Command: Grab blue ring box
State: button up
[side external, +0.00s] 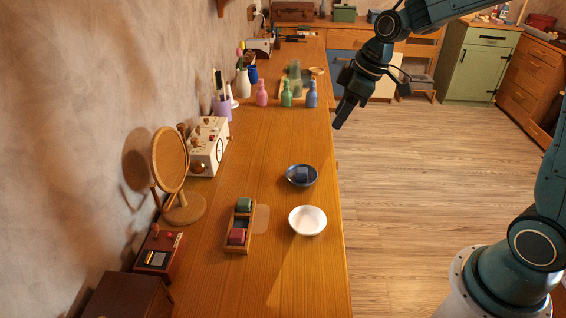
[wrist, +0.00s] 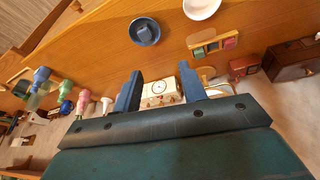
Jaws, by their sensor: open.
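A small blue box (side external: 302,174) sits inside a dark blue bowl (side external: 289,181) near the table's right edge. In the wrist view the box (wrist: 145,33) shows in the bowl (wrist: 133,27) at the top. A wooden tray (side external: 228,246) left of the bowl holds a green box (side external: 244,204) and a red box (side external: 237,236), with a dark section between them. My gripper (side external: 340,115) is open and empty, up beyond the table's right edge and well apart from the bowl. Its two blue fingers (wrist: 162,78) are spread in the wrist view.
A white bowl (side external: 307,220) stands just in front of the blue bowl. A round mirror (side external: 170,160), a white radio-like box (side external: 208,147) and a dark red box (side external: 160,252) line the wall. Small bottles (side external: 286,94) stand farther back. The wood around the bowls is mostly clear.

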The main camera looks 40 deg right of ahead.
jog(key=w+d+f+n+y, duration=0.1)
jog(key=w+d+f+n, duration=0.1)
jog(key=w+f, duration=0.5)
notch_tip(320, 180, down, 2)
jog(key=shift+d+f+g, duration=0.2)
jog(key=shift+d+g, duration=0.1)
jog(key=shift+d, duration=0.1)
jog(key=shift+f, duration=0.1)
send_over(300, 170)
jog(key=s+d, duration=0.2)
jog(key=shift+w+a+f, duration=0.1)
jog(key=shift+f, duration=1.85)
jog(key=shift+a+f, duration=0.1)
jog(key=shift+f, duration=1.8)
jog(key=shift+x, duration=2.6)
jog(key=c, duration=0.7)
